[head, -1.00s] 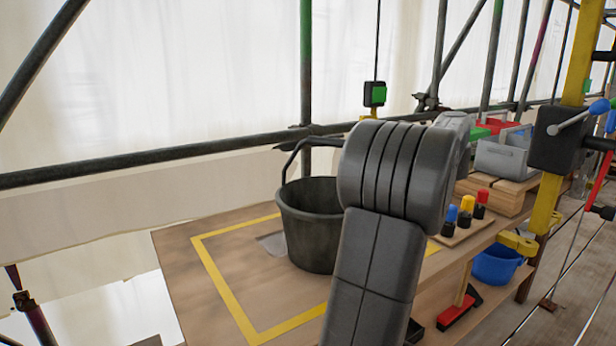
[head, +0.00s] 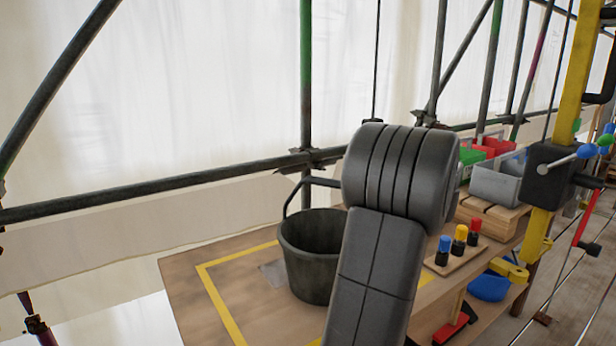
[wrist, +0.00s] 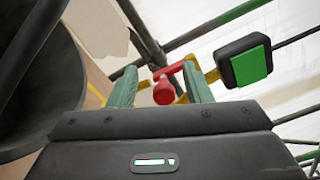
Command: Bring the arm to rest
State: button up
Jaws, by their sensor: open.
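My gripper (wrist: 160,67) shows in the wrist view with its two pale green fingers apart. A red rounded piece (wrist: 164,91) and part of a yellow piece show between and behind the fingers; I cannot tell whether they touch. In the head view my dark grey arm stands upright at centre right, and my gripper is hidden. The dark bucket (head: 313,262) stands upright on the wooden bench (head: 200,290), just left of my arm. Its dark side (wrist: 40,75) fills the left of the wrist view.
A black box with a green face (wrist: 247,62) hangs close right of my fingers. Scaffold tubes (head: 150,193) cross behind the bench. The bench's left part is clear.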

jog(key=r+m+p, duration=0.1)
jog(key=m+p, duration=0.2)
jog(key=p, duration=0.3)
jog(key=a+r+m+p, duration=0.1)
jog(key=m+p, duration=0.2)
jog(key=p, duration=0.3)
jog(key=s+r+m+p, duration=0.1)
jog(key=m+p, duration=0.3)
jog(key=p, duration=0.2)
jog(key=shift+a+r+p, duration=0.15)
jog(key=shift+r+p, duration=0.15)
jog(key=shift+p, duration=0.1)
jog(key=shift+m+p, duration=0.5)
jog(key=shift+p, duration=0.1)
